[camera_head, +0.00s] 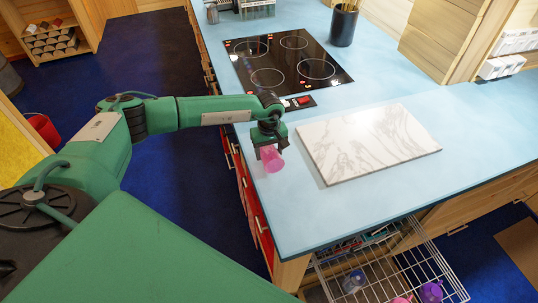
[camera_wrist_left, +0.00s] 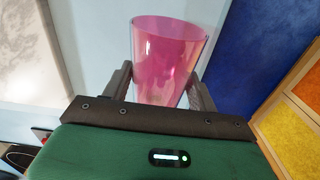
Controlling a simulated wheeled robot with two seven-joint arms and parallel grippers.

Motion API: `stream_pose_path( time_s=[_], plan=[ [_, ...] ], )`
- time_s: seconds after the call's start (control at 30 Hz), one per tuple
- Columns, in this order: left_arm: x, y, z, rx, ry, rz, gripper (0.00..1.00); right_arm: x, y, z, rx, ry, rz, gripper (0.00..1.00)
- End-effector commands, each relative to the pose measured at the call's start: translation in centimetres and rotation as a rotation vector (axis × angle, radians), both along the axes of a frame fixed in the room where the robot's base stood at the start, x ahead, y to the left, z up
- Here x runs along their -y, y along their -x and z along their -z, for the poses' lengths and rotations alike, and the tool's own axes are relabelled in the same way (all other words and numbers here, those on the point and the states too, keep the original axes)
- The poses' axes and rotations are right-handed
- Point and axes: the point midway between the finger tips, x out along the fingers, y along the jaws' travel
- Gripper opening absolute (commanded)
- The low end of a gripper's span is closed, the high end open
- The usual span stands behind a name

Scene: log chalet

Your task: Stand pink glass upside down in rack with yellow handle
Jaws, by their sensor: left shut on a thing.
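The pink glass (camera_head: 272,160) is in my left gripper (camera_head: 267,148), above the left edge of the blue counter in the head view. In the left wrist view the see-through pink glass (camera_wrist_left: 168,60) sits between the two dark fingers of my left gripper (camera_wrist_left: 162,84), its wide end pointing away from the palm. A pulled-out wire rack (camera_head: 385,278) shows at the bottom right of the head view, below the counter. I cannot make out a yellow handle on it. My right gripper is not in view.
A blue glass (camera_head: 354,281), a purple one (camera_head: 431,292) and a pink item (camera_head: 402,299) are in the rack. A marble board (camera_head: 367,143) lies on the counter (camera_head: 400,195), near a black cooktop (camera_head: 288,60). Bare counter surrounds the board.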

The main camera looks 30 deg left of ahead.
Motion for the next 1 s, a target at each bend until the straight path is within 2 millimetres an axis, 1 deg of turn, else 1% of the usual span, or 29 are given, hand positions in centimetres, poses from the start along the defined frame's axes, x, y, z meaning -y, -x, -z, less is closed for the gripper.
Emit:
stream_pose_path(
  time_s=[0.03,0.17,0.4,0.6,0.8,1.0],
  plan=[
    [0.0,-0.1,-0.6,0.003,0.000,0.001,0.28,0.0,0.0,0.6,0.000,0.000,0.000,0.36],
    [0.0,-0.1,-3.2,0.006,0.001,0.000,0.28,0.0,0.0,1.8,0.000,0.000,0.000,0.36],
    [0.0,-0.1,-9.4,0.006,0.000,0.000,0.28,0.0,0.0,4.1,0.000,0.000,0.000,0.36],
    [0.0,-0.1,-13.9,0.005,0.001,0.001,0.28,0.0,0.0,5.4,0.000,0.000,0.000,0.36],
    [0.0,0.0,-16.9,0.002,0.001,0.000,0.28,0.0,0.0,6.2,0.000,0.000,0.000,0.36],
    [0.0,0.0,-18.2,-0.001,0.001,0.000,0.28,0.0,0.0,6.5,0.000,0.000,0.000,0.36]
  ],
)
